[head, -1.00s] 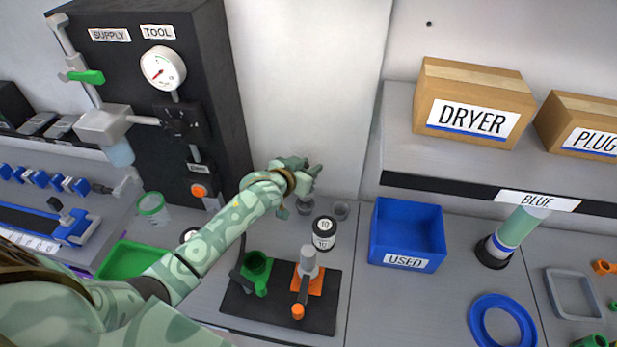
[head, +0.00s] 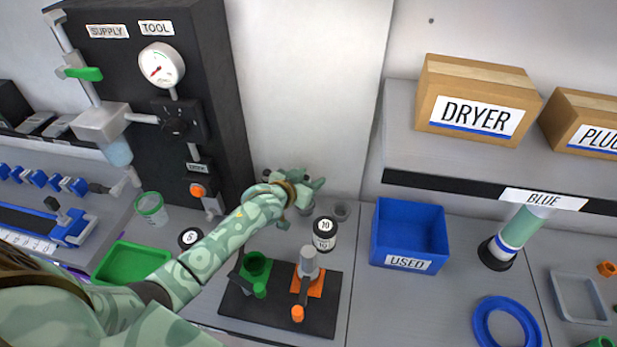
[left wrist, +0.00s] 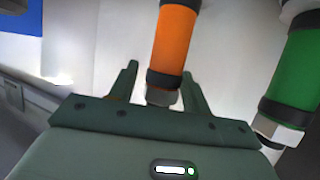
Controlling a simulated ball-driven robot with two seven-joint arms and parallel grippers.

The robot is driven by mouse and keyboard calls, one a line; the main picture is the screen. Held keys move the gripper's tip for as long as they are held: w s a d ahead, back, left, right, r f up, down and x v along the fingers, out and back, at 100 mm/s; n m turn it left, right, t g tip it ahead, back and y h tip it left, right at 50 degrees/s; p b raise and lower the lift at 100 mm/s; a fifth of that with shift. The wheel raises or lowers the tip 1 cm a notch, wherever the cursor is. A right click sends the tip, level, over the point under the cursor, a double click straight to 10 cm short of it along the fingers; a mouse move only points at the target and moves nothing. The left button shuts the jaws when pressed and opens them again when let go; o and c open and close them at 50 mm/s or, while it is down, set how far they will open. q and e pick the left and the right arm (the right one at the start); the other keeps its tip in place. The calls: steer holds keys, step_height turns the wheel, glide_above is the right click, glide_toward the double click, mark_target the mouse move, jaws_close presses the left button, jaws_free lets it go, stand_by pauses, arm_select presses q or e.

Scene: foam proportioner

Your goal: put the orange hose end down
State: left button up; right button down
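In the left wrist view the orange hose end (left wrist: 173,42) has a black band and a metal nut at its lower end. It lies between the fingers of my left gripper (left wrist: 160,85), with a gap showing beside the left finger, so the gripper looks open. A green hose end (left wrist: 302,65) with a similar band and nut is to its right. In the head view my left gripper (head: 312,188) is above the back of the bench; no hose shows in it. My right gripper is out of view.
The black mat (head: 240,306) holds green and orange holders. A blue USED bin (head: 408,240) is to the right, and a black gauge panel (head: 221,95) is to the left.

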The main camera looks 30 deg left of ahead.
arm_select(q)
steer(key=shift+r, duration=0.25)
steer(key=shift+r+p, duration=0.3)
steer(key=shift+r, duration=0.25)
steer(key=p+v, duration=0.3)
steer(key=v, duration=0.9)
steer(key=shift+f, duration=0.2)
